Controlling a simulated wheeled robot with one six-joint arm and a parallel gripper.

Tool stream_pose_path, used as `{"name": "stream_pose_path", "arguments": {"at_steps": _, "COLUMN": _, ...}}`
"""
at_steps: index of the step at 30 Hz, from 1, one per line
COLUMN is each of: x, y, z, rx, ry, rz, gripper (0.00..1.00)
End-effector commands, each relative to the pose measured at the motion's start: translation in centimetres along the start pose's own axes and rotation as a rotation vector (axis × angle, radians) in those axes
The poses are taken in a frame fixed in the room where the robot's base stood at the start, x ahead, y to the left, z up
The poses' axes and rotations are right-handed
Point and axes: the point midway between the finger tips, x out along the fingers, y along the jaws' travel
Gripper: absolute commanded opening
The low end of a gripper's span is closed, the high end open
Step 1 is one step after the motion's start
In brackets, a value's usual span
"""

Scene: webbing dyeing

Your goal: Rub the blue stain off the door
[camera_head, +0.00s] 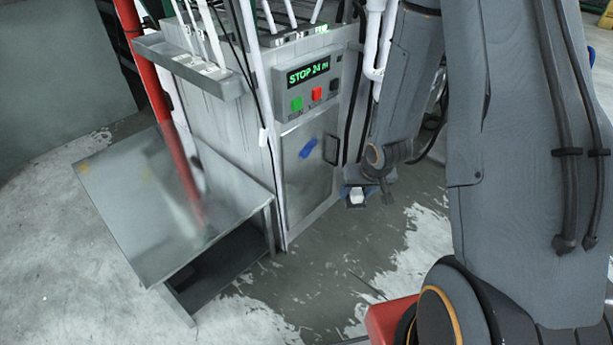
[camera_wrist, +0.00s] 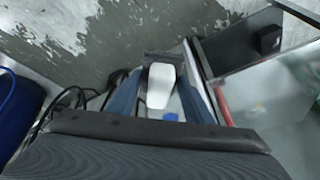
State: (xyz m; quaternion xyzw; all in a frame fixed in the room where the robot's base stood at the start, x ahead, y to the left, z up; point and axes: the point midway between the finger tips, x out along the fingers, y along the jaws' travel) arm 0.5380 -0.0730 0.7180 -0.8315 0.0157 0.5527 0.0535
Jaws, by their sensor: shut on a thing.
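The door (camera_head: 312,172) is a grey metal panel on the front of the machine, below its display. A blue stain (camera_head: 308,148) is a short slanted smear on the upper middle of the door. My gripper (camera_head: 355,199) is to the right of the door, apart from it and lower than the stain. It is shut on a white block (camera_head: 357,196).
A metal table (camera_head: 165,195) with a lower shelf stands left of the door. The machine's display (camera_head: 308,72) reads "STOP 24", with a green button (camera_head: 296,104) and a red button (camera_head: 317,94) below. White pipes and black cables run beside the machine. The floor before the door is clear.

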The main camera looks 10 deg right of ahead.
Motion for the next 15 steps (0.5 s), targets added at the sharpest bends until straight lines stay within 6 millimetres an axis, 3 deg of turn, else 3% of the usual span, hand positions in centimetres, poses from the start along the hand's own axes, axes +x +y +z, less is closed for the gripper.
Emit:
{"name": "stream_pose_path", "arguments": {"at_steps": 1, "x": 1.6, "y": 0.0, "z": -0.7, "rx": 0.031, "ry": 0.004, "rz": -0.012, "gripper": 0.29}}
{"name": "stream_pose_path", "arguments": {"at_steps": 8, "x": 6.1, "y": -0.5, "z": -3.8, "rx": 0.224, "ry": 0.029, "rz": -0.097, "gripper": 0.29}}
{"name": "stream_pose_path", "arguments": {"at_steps": 15, "x": 11.9, "y": -1.5, "z": -8.0, "rx": 0.539, "ry": 0.121, "rz": -0.273, "gripper": 0.29}}
